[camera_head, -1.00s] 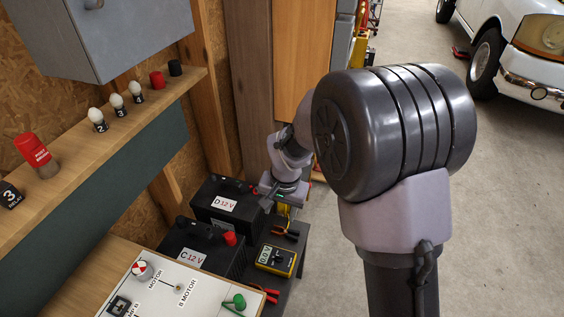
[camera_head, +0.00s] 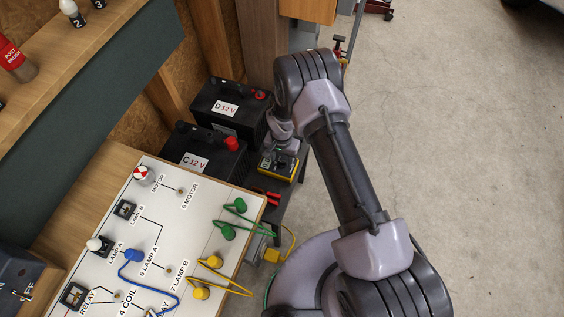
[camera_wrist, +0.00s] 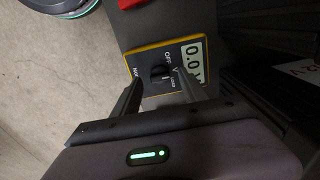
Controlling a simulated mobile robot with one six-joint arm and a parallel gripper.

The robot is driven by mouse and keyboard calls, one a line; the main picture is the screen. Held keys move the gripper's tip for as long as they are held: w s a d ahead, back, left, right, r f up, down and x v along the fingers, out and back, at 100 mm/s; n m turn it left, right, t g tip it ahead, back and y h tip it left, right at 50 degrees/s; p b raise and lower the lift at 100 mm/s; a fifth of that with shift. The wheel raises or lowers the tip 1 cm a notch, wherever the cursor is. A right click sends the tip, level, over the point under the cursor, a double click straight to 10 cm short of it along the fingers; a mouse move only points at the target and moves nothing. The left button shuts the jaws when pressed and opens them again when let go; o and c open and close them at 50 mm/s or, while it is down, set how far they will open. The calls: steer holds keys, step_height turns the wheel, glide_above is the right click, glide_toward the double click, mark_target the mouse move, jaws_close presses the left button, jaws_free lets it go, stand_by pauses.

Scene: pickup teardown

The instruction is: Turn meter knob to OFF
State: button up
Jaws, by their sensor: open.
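The yellow-edged meter (camera_head: 279,167) sits on the dark shelf beside the batteries. In the wrist view the meter (camera_wrist: 145,62) shows a display reading 0.0 and, beside it, a dark round knob (camera_wrist: 158,73) with OFF and V marked near it. Which mark the knob points to is too small to tell. My gripper (camera_wrist: 159,79) is open, with one finger on each side of the knob. Whether the fingers touch it cannot be told. In the head view my gripper (camera_head: 283,150) is over the meter and hides part of it.
Battery D (camera_head: 222,106) and battery C (camera_head: 202,160) stand left of the meter. A white circuit board (camera_head: 150,235) with cables and plugs lies in front. Red clips (camera_head: 264,198) lie near the meter. Open concrete floor (camera_head: 450,130) is to the right.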

steer(key=shift+f, duration=0.7)
jaws_close()
steer(key=shift+n+b, duration=0.3)
steer(key=n+b, duration=0.1)
steer(key=n, duration=0.2)
steer(key=shift+n, duration=0.4)
steer(key=shift+n+b, duration=0.5)
steer(key=shift+n, duration=1.7)
